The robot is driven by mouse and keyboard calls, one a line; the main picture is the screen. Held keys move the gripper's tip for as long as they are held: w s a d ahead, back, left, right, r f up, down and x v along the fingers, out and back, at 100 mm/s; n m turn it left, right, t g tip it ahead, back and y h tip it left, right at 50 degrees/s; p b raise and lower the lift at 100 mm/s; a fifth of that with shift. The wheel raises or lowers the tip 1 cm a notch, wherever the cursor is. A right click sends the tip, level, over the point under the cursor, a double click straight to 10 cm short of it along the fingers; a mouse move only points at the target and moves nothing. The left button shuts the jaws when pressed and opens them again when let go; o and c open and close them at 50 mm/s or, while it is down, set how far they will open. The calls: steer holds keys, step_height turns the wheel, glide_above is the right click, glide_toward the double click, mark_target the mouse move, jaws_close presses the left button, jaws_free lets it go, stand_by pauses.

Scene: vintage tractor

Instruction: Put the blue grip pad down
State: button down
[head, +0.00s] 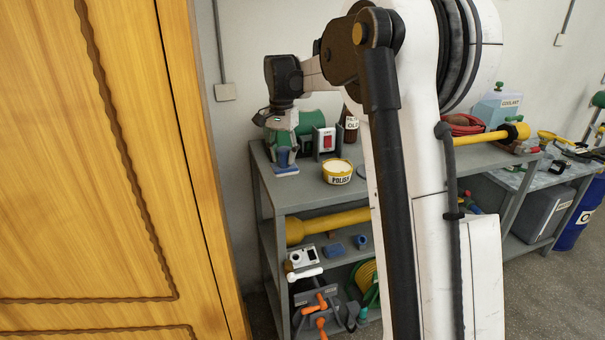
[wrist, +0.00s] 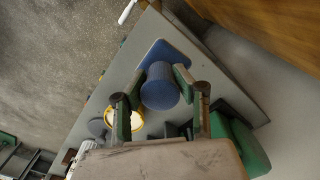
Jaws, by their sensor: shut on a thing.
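The blue grip pad has a round post on a flat square plate. In the head view its plate (head: 286,170) is at the bench top near the left end; I cannot tell for sure whether it touches. In the wrist view the post (wrist: 160,88) sits between my fingers, with the plate behind it close to a bench corner. My gripper (head: 283,148) points down and is shut on the post; its fingers also show in the wrist view (wrist: 160,80). The grey bench top (head: 310,195) is bare in front of the pad.
A green machine (head: 318,122) with a red-switch box (head: 326,141) stands close behind and right of the pad. A polish tin (head: 337,172) stands to its right. Lower shelves hold a yellow tube (head: 325,225) and small items. A wooden door (head: 90,170) stands at left.

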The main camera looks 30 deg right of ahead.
steer(key=d+f, duration=0.1)
steer(key=d, duration=0.1)
steer(key=d+f, duration=0.1)
steer(key=d, duration=0.1)
steer(key=d+f+p, duration=0.1)
steer(key=d+f, duration=0.1)
steer(key=shift+w+d, duration=0.3)
steer(key=shift+w, duration=0.05)
steer(key=shift+f, duration=1.85)
steer(key=c, duration=1.3)
jaws_free()
steer(key=shift+c, duration=0.2)
steer(key=shift+f, duration=0.1)
step_height(320, 180, up, 14)
steer(key=f+b, duration=0.1)
steer(key=s+a+r+n+t, duration=0.2)
steer(key=s+a+r+n, duration=0.15)
steer(key=s+a, duration=0.55)
steer(key=s+a+f+n+t, duration=0.1)
steer(key=s+a+f+n, duration=0.1)
steer(key=s, duration=0.7)
steer(key=s+a+f+n+t, duration=0.2)
steer(key=s+a+f, duration=0.3)
steer(key=s, duration=0.4)
steer(key=s+a+f+n+t, duration=0.2)
steer(key=s+a, duration=0.3)
steer(key=s, duration=0.4)
steer(key=shift+s+f+n, duration=0.25)
steer(key=shift+f+n, duration=0.2)
steer(key=shift+f, duration=0.4)
